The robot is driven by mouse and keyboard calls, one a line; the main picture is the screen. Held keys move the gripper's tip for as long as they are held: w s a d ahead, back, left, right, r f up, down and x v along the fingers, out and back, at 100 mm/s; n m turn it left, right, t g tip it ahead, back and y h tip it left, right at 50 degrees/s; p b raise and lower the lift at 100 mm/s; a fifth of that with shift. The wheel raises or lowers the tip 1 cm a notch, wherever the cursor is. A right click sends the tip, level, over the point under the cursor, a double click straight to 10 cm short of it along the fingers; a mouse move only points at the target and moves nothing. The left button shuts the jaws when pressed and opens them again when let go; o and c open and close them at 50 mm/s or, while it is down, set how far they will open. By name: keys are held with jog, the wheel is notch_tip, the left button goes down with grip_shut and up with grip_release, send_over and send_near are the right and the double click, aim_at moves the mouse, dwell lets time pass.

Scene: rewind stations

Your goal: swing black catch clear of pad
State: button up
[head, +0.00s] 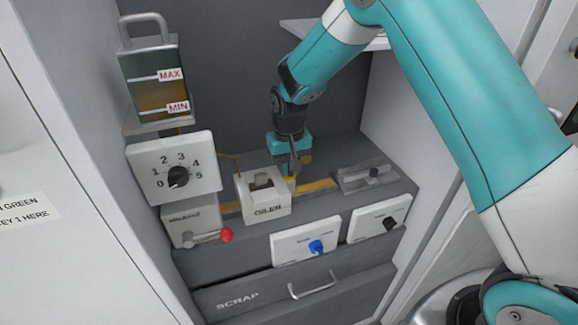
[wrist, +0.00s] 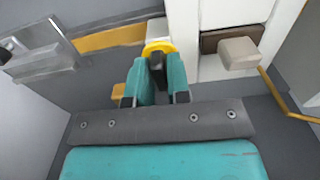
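My gripper (head: 292,172) points down at the shelf, just right of and behind the white OILER box. In the wrist view its two teal fingers (wrist: 161,85) stand either side of a narrow black piece (wrist: 157,64), likely the catch. The black piece rises at a yellow round part (wrist: 160,47). I cannot tell whether the fingers press on it. The OILER box (head: 264,207) has a pale block on top (head: 262,180), which also shows in the wrist view (wrist: 238,53). Which part is the pad is unclear; the fingers hide part of this spot.
A metal plate with a black knob (head: 374,174) lies to the right. A dial box (head: 174,168), a box with a red-knobbed lever (head: 226,235) and an oil tank (head: 155,85) stand left. Blue-knob (head: 304,242) and black-knob (head: 378,219) panels and the SCRAP drawer (head: 262,298) are in front.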

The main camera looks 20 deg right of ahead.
jog(key=o, duration=0.3)
notch_tip(320, 180, up, 17)
jog(key=b, duration=0.2)
jog(key=shift+r, duration=0.2)
dwell(0.4)
